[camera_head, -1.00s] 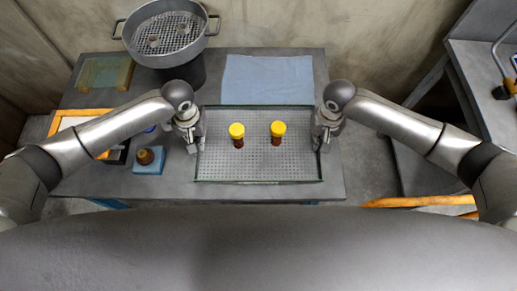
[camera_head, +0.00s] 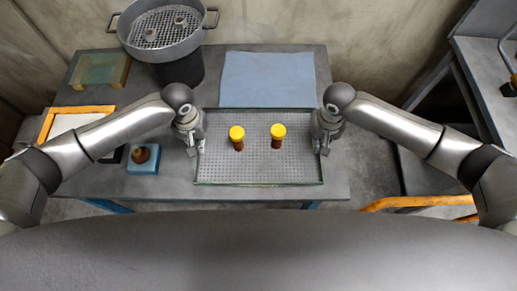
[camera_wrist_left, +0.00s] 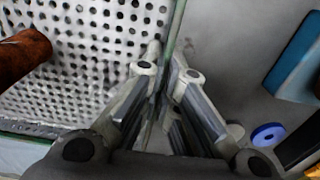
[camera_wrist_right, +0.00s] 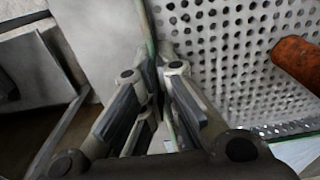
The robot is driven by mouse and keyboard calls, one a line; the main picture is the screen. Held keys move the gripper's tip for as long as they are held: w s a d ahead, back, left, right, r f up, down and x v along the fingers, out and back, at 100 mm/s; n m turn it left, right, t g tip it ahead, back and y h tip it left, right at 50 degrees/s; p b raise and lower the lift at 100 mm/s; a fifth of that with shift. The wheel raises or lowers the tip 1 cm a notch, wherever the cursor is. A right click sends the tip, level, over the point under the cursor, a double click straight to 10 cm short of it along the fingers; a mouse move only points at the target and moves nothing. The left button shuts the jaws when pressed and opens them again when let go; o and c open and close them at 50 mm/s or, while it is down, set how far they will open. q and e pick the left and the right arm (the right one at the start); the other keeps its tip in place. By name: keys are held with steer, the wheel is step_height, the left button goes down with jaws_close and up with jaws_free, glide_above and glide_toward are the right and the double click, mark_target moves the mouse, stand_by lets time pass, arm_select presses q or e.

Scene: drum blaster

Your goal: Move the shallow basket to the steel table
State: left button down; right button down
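The shallow basket (camera_head: 222,175) is a perforated grey tray with a thin dark green rim, seen level over the front of a grey table (camera_head: 335,170). Two brown bottles with yellow caps (camera_head: 237,133) (camera_head: 278,131) stand in it. My left gripper (camera_head: 196,143) is at its left rim; in the left wrist view the fingers (camera_wrist_left: 160,85) close around the rim. My right gripper (camera_head: 322,143) is at the right rim, its fingers (camera_wrist_right: 160,90) likewise closed around it. I cannot tell whether the basket touches the tabletop.
A blue cloth (camera_head: 268,78) lies behind the basket. A sieve pot (camera_head: 163,40) on a dark bin (camera_head: 182,72) stands at back left. A blue block with a brown knob (camera_head: 143,162) lies left. A grey table (camera_head: 480,75) stands at right, with an orange rail (camera_head: 415,202) below.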

arm_select(q)
steer(key=shift+w+f+b, duration=0.1)
steer(key=shift+f+b, duration=0.45)
steer(key=shift+f, duration=0.15)
arm_select(e)
steer(key=shift+w+f, duration=0.1)
steer(key=shift+f, duration=0.55)
arm_select(q)
steer(key=c, duration=1.6)
jaws_free()
steer(key=shift+r, duration=0.1)
steer(key=shift+c, duration=0.2)
arm_select(e)
steer(key=c, duration=1.6)
jaws_free()
steer(key=shift+r, duration=0.1)
steer(key=shift+c, duration=0.2)
arm_select(q)
step_height(320, 180, up, 11)
steer(key=shift+f, duration=0.1)
arm_select(e)
steer(key=shift+r, duration=0.1)
arm_select(q)
steer(key=shift+r, duration=0.6)
arm_select(e)
step_height(320, 180, up, 12)
